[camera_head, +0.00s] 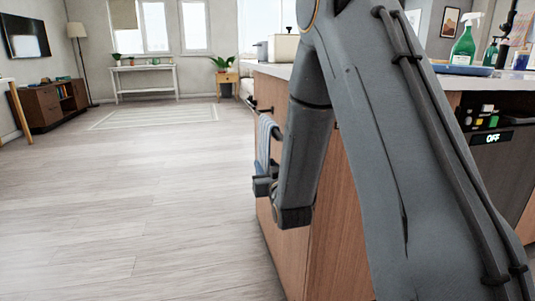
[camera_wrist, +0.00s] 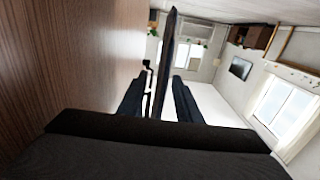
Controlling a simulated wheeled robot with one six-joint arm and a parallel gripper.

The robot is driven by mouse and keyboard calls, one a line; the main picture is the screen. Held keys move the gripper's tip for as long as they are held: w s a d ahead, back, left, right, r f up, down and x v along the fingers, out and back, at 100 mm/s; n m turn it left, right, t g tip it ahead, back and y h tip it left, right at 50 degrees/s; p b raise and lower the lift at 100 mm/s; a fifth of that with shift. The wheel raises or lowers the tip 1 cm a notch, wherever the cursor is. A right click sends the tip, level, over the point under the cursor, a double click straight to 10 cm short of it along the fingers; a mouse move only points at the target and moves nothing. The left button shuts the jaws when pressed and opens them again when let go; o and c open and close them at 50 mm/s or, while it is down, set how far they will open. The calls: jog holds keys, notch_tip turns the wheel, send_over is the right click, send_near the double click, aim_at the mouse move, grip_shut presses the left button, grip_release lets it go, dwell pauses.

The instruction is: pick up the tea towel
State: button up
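The tea towel (camera_head: 264,142) is blue and striped, and hangs from a rail on the end of the wooden island in the head view. In the wrist view it shows edge-on as a dark, narrow upright strip (camera_wrist: 167,62). My gripper (camera_head: 263,184) is low beside the island's end panel, at the towel's lower part. In the wrist view the two dark fingers of my gripper (camera_wrist: 158,98) stand apart, with the towel's edge between them and a gap visible on each side. My arm hides part of the island and possibly some of the towel in the head view.
The island's wooden panel (camera_wrist: 70,60) runs close along the left of the wrist view. The countertop (camera_head: 270,70) carries a green spray bottle (camera_head: 463,46) and a cream box (camera_head: 283,47). The floor (camera_head: 130,190) left of the island is clear.

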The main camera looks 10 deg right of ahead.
aim_at(263, 161)
jog(key=w+b, duration=0.1)
jog(key=w, duration=0.3)
jog(key=shift+w+f+b, duration=0.15)
jog(key=shift+w+b, duration=0.05)
jog(key=shift+b, duration=0.1)
grip_shut()
